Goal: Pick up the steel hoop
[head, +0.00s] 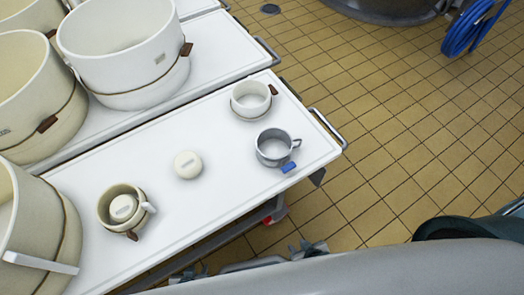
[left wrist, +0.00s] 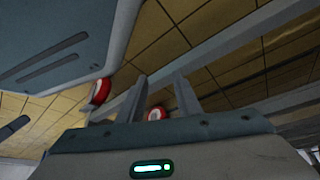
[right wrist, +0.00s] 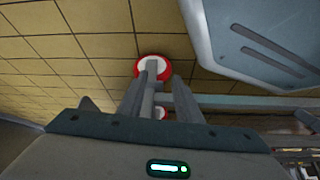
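The steel hoop (head: 273,149), a grey metal ring with a side handle and a blue tag, stands upright on the white table near its right end. My left gripper (head: 190,271) and right gripper (head: 313,247) are partly visible at the bottom of the head view, below the table's near edge and apart from the hoop. In the left wrist view, the left gripper (left wrist: 159,76) has its fingers spread with nothing held. In the right wrist view, the right gripper (right wrist: 159,76) also has its fingers apart and empty. Neither wrist view shows the hoop.
A cream hoop (head: 250,101) with a brown tag stands behind the steel one. A round white piece (head: 188,164) lies left of it. A beige hoop (head: 113,205) holding a similar piece is further left. Large cream vats (head: 124,45) crowd the left. Tiled floor lies right.

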